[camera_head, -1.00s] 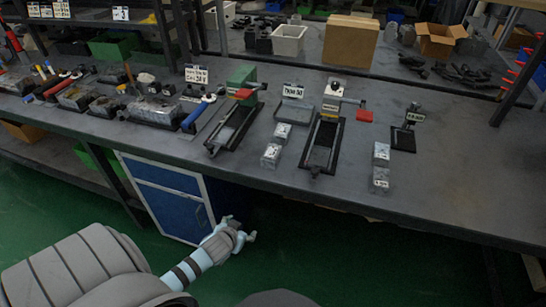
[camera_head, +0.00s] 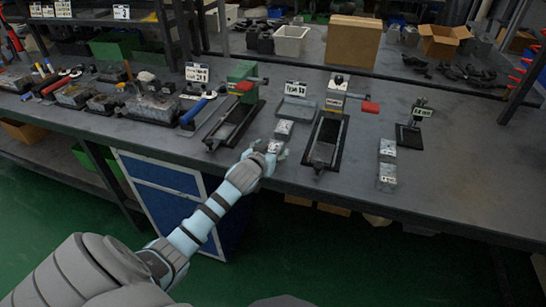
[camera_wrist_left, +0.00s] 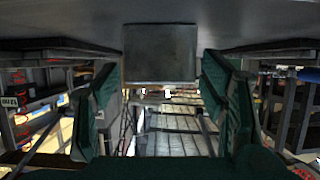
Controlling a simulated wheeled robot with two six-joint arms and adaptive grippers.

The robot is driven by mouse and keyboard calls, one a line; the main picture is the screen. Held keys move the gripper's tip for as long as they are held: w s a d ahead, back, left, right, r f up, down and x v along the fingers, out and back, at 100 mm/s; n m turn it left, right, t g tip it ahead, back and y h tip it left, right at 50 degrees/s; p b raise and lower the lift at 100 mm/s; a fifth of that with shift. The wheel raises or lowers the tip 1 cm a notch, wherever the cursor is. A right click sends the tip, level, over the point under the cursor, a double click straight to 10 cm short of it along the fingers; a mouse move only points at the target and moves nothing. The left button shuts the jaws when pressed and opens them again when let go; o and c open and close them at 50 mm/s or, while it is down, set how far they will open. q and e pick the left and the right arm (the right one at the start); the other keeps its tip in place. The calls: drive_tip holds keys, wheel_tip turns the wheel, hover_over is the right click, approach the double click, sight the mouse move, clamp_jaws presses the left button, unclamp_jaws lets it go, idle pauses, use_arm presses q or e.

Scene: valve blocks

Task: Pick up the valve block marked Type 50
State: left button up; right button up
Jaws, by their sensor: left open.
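Two small grey valve blocks stand in front of a sign reading Type 50 (camera_head: 295,88): a farther one (camera_head: 284,129) and a nearer one (camera_head: 274,146) close to the table's front edge. Two more grey blocks, one behind (camera_head: 388,146) and one in front (camera_head: 387,174), stand to the right. The marks on the blocks are too small to read. My left gripper (camera_head: 268,154) is at the nearer left block, partly covering it. In the left wrist view my green fingers (camera_wrist_left: 160,84) are open, and a grey block (camera_wrist_left: 160,52) shows between them and ahead. My right gripper is out of view.
A green-ended vise (camera_head: 232,122) stands left of the left blocks, and another black vise (camera_head: 325,140) stands right of them. A small black stand (camera_head: 409,134) is at the right. The table's front right part (camera_head: 460,180) is clear.

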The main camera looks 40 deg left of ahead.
use_arm(q)
drive_tip(key=shift+w+a+f, duration=0.1)
drive_tip(key=shift+w+f, duration=0.1)
drive_tip(key=shift+w, duration=0.1)
drive_tip(key=shift+r, duration=0.1)
clamp_jaws()
drive_tip(key=shift+r, duration=0.1)
